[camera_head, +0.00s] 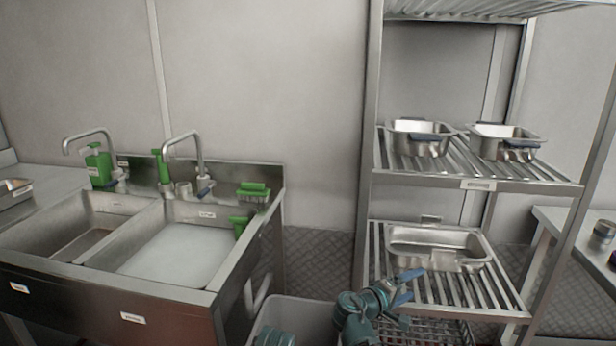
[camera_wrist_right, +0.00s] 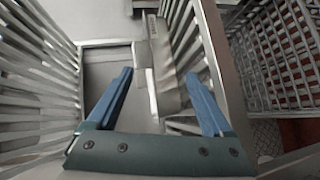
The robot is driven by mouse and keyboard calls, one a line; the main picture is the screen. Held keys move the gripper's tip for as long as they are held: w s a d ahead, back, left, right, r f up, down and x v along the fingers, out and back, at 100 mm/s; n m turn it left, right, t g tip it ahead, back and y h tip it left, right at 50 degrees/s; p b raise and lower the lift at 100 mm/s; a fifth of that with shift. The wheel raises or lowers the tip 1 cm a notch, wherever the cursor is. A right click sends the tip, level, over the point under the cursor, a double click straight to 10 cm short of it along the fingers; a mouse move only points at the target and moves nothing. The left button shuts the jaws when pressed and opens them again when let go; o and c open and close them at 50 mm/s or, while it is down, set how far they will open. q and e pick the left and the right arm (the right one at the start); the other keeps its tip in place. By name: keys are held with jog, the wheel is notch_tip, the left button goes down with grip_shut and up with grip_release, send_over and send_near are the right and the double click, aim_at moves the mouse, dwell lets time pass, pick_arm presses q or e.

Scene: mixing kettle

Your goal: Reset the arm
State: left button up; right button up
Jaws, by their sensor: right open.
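My right gripper (camera_head: 408,287) is at the bottom centre of the head view, in front of the lower shelf of the metal rack. Its blue fingers are spread and empty, and they show in the right wrist view (camera_wrist_right: 160,95) too. A steel pan (camera_head: 438,246) sits on that lower shelf, just beyond the fingers. In the right wrist view the space between the fingers holds no grasped object. A teal part of my other arm (camera_head: 275,338) shows at the bottom edge. My left gripper is not in view.
The slatted rack (camera_head: 520,310) stands at the right, with two steel pans (camera_head: 420,138) (camera_head: 503,142) on its upper shelf. A double sink (camera_head: 180,255) with two taps and green items is at the left. A grey bin (camera_head: 300,312) stands between them. A counter edge (camera_head: 575,228) is at far right.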

jog(key=s+a+r+g+y+p, duration=0.2)
jog(key=s+a+g+y+p, duration=0.2)
jog(key=s+a+p, duration=0.5)
jog(key=s+a+r+m+g+y+p, duration=0.1)
jog(key=s+a+g+y+p, duration=0.3)
jog(key=s+a+y+p, duration=0.4)
jog(key=s+a+r+p, duration=0.1)
jog(key=s+a+p, duration=0.1)
jog(key=a, duration=0.4)
jog(key=shift+s+a+r+m, duration=0.15)
jog(key=shift+s+a+m, duration=0.15)
jog(key=shift+s, duration=0.1)
